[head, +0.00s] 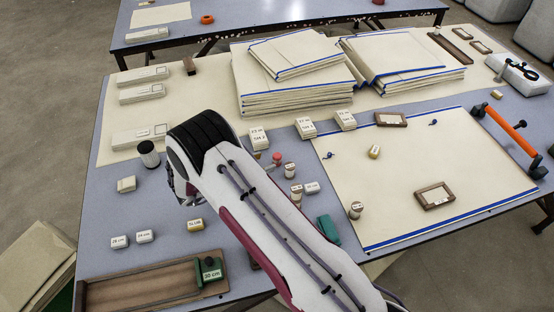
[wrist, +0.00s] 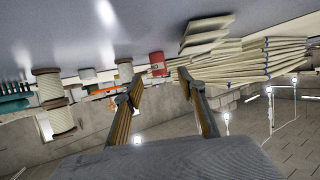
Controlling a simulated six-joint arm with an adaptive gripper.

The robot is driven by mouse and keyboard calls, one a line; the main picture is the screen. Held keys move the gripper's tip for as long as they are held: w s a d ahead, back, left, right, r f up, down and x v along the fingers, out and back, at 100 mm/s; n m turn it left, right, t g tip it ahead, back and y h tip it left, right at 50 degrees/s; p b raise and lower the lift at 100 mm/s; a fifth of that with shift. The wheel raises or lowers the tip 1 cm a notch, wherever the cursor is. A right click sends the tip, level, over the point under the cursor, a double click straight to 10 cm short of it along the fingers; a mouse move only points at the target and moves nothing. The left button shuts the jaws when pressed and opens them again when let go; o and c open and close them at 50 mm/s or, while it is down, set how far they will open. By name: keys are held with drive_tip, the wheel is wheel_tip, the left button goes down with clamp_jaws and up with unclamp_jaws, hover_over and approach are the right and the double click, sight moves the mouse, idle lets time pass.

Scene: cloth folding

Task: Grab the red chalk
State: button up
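A small red block (wrist: 157,65) with a pale mark, likely the red chalk, shows in the wrist view, which looks tilted over. It lies beyond and between the two fingers of my gripper (wrist: 160,77), apart from them. The fingers are spread, with nothing between the tips. In the head view my gripper (head: 183,190) is mostly hidden behind my own arm, above the left part of the table. A small red-topped thing (head: 277,158) stands right of the arm there; I cannot tell whether it is the same block.
Stacks of cream cloth (head: 295,90) with blue edges fill the back middle of the blue-grey table (head: 215,240). A dark spool (head: 149,154) and small labelled blocks lie around the arm. A wooden tray (head: 135,292) is at front left. An orange-handled bar (head: 505,131) stands at right.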

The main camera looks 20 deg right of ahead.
sight(274, 158)
drive_tip(key=shift+w+d+f, duration=0.1)
drive_tip(key=shift+d, duration=0.1)
drive_tip(key=shift+d, duration=0.15)
drive_tip(key=shift+r+x, duration=0.1)
drive_tip(key=shift+x, duration=0.7)
drive_tip(key=shift+r+x, duration=0.15)
drive_tip(key=shift+x, duration=1.65)
clamp_jaws()
